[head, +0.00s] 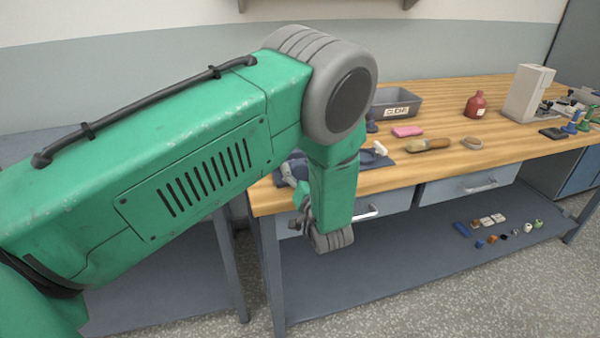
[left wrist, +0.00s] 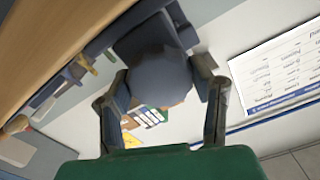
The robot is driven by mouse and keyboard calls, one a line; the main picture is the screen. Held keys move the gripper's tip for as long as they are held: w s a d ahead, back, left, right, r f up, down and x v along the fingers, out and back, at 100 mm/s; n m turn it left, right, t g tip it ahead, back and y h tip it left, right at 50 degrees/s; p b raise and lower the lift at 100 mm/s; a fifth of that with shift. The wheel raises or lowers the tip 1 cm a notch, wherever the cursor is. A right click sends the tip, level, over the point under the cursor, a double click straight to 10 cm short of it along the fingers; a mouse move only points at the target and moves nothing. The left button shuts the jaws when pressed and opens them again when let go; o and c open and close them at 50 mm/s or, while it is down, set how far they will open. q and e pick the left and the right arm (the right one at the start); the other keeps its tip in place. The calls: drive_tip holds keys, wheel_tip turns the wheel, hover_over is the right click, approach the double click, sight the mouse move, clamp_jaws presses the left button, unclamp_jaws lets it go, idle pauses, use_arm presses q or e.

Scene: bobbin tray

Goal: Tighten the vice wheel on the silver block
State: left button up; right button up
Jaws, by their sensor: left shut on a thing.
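In the left wrist view, a blue-grey rounded wheel (left wrist: 158,82) stands in front of a darker blue-grey body (left wrist: 140,42), which looks like the vice. My left gripper (left wrist: 163,74) has one finger on each side of the wheel and is shut on it. In the head view, my green left arm reaches over the bench's near left corner. It hides most of the vice (head: 293,166) there, and the fingers are hard to make out. I cannot pick out the silver block in either view. My right gripper is not in view.
The wooden bench (head: 445,168) holds a grey bin (head: 396,103), a pink sponge (head: 407,131), a brush (head: 428,145), a tape ring (head: 473,143), a red bottle (head: 476,104) and a pale machine (head: 527,92). Drawers with handles face the front. A lower shelf (head: 400,265) holds several small items.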

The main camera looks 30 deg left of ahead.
use_arm(q)
drive_tip(key=m, duration=0.6)
drive_tip(key=shift+w+r, duration=0.2)
drive_tip(key=shift+w, duration=0.1)
drive_tip(key=m, duration=0.2)
drive_tip(key=shift+d+f+m+p, duration=0.1)
drive_tip(key=shift+f+m+p, duration=0.05)
drive_tip(key=shift+m+p, duration=0.2)
drive_tip(key=shift+s+f+m, duration=0.1)
drive_tip(key=shift+m, duration=0.35)
drive_tip(key=shift+f, duration=0.15)
drive_tip(key=o, duration=1.2)
drive_tip(key=shift+c, duration=0.2)
drive_tip(key=v, duration=1.2)
